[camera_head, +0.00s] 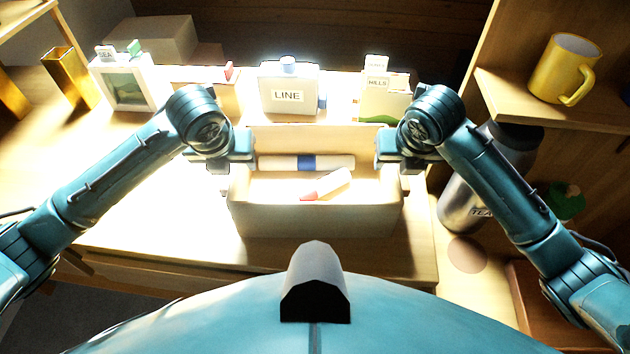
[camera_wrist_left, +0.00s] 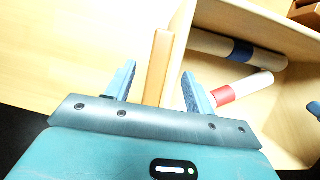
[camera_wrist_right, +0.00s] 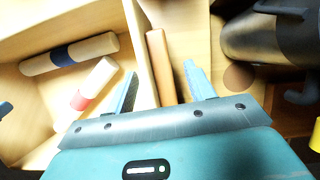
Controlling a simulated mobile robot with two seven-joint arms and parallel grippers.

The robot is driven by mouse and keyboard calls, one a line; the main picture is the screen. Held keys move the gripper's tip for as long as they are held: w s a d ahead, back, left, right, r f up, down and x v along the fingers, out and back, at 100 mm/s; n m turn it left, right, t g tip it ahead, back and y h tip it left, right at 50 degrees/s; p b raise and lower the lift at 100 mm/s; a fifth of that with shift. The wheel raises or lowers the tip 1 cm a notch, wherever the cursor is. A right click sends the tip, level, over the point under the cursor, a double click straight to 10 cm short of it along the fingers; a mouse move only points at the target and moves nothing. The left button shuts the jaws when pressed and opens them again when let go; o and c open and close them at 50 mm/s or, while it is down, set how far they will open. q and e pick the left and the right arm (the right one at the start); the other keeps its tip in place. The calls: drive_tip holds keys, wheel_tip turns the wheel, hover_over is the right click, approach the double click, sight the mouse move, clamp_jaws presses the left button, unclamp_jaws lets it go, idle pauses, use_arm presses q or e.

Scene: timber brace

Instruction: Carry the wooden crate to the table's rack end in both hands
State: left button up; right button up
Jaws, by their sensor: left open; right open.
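The wooden crate (camera_head: 318,220) stands on the table, open at the top. Inside lie a pale roll with a blue band (camera_head: 335,162) and a pale roll with a red end band (camera_head: 333,184). My left gripper (camera_head: 240,155) is at the crate's left side and my right gripper (camera_head: 388,155) at its right side. In the left wrist view the open fingers (camera_wrist_left: 158,82) straddle a wooden handle bar (camera_wrist_left: 160,50) beside the crate wall. In the right wrist view the open fingers (camera_wrist_right: 160,85) straddle the other bar (camera_wrist_right: 157,50). Neither is closed on its bar.
Behind the crate stand a white LINE container (camera_head: 288,92), a HILLS box (camera_head: 385,100) and a picture-fronted SEA box (camera_head: 125,85). A grey TEA flask (camera_head: 465,205) stands close on the right, below a shelf with a yellow mug (camera_head: 565,70). The table (camera_head: 130,215) is clear left of the crate.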

use_arm(q)
drive_tip(key=shift+w+f, duration=0.15)
drive_tip(key=shift+f, duration=0.3)
use_arm(e)
drive_tip(key=shift+w+f, duration=0.15)
drive_tip(key=shift+f, duration=0.3)
use_arm(q)
drive_tip(key=shift+c, duration=0.5)
use_arm(e)
drive_tip(key=shift+c, duration=0.5)
use_arm(q)
clamp_jaws()
use_arm(e)
clamp_jaws()
use_arm(q)
drive_tip(key=shift+r, duration=0.1)
use_arm(e)
drive_tip(key=shift+r, duration=0.1)
